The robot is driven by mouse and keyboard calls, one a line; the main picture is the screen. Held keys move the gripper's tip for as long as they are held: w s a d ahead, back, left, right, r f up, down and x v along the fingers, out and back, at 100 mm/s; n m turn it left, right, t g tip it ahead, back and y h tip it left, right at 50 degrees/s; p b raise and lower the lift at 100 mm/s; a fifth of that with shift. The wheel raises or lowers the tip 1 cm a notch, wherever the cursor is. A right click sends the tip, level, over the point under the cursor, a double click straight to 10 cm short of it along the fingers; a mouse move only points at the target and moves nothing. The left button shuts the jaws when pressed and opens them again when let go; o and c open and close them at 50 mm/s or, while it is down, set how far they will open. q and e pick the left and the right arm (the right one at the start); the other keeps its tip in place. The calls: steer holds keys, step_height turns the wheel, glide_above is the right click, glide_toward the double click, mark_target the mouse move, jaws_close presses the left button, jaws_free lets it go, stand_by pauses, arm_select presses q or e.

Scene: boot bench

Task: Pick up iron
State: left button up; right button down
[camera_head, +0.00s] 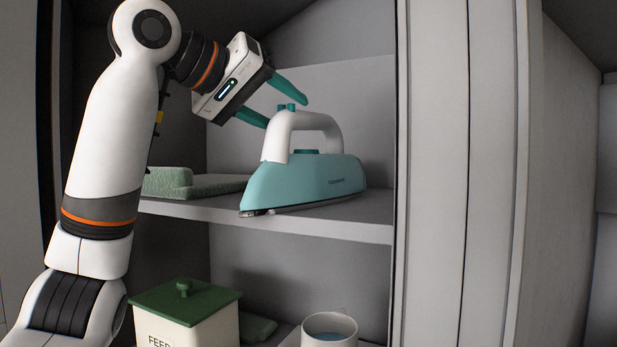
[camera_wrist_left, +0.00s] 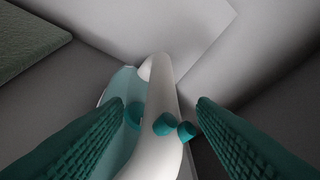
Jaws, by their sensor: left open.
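The iron (camera_head: 305,182) has a teal body and a white handle, and it sits on the upper shelf of the cabinet. My left gripper (camera_head: 287,106) is open just above the left part of the handle, with its teal fingers pointing right and down. In the left wrist view the iron's white handle (camera_wrist_left: 160,115) lies between the two open fingers of my left gripper (camera_wrist_left: 160,112), with teal knobs close to it. I cannot tell whether a finger touches the handle. My right gripper is not in view.
A green textured folded cloth or pad (camera_head: 190,183) lies left of the iron on the shelf (camera_head: 330,222). Below stand a cream box with a green lid (camera_head: 187,310) and a white cup (camera_head: 329,328). The cabinet's right side panel (camera_head: 400,150) is close to the iron.

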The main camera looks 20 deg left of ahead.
arm_select(q)
steer(key=p+x, duration=0.2)
steer(key=x, duration=0.1)
steer(key=shift+w+r, duration=0.1)
steer(key=shift+r, duration=0.15)
steer(key=shift+w+d+f, duration=0.15)
steer(key=shift+w+f, duration=0.15)
steer(key=shift+w, duration=0.05)
steer(key=shift+d, duration=0.1)
jaws_close()
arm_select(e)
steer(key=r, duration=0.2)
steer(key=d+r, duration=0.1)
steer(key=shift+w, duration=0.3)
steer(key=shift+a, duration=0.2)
